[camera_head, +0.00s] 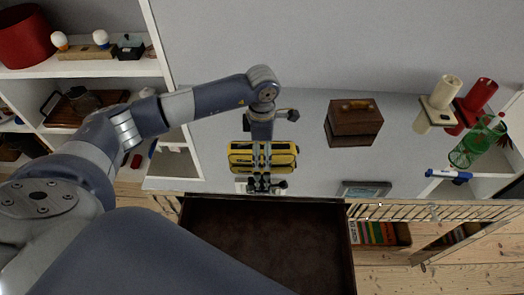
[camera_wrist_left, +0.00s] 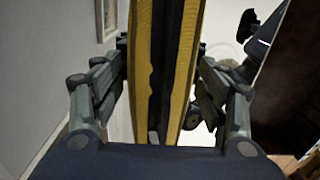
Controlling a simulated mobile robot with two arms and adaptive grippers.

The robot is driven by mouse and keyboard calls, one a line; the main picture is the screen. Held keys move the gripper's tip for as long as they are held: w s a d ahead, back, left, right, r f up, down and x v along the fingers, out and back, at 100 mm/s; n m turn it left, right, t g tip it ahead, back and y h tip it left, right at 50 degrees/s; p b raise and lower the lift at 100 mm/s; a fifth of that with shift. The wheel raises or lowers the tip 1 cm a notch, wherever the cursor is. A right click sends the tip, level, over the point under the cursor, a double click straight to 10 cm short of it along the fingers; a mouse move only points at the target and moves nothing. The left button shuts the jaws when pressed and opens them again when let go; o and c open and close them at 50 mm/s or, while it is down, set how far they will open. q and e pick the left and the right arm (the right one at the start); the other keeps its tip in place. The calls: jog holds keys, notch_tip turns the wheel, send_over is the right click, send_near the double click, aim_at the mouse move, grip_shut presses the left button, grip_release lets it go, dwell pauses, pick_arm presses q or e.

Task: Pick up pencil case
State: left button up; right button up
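The pencil case is a yellow and black oblong (camera_head: 240,158) at the middle of the head view. In the left wrist view the yellow and black case (camera_wrist_left: 187,60) runs between the two fingers. My left gripper (camera_head: 265,184) reaches over the case, its fingers crossing the middle of it. In the left wrist view the left gripper (camera_wrist_left: 165,90) has a finger against each side of the case. The gap between case and surface cannot be judged. My right gripper is not in view.
A brown box (camera_head: 354,123) sits on the white top, right of the case. A grey tablet-like object (camera_head: 364,190) lies near the front edge.

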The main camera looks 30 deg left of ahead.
pick_arm(q)
jog(key=c, duration=0.8)
jog(key=shift+o, duration=0.2)
jog(key=shift+r, duration=0.1)
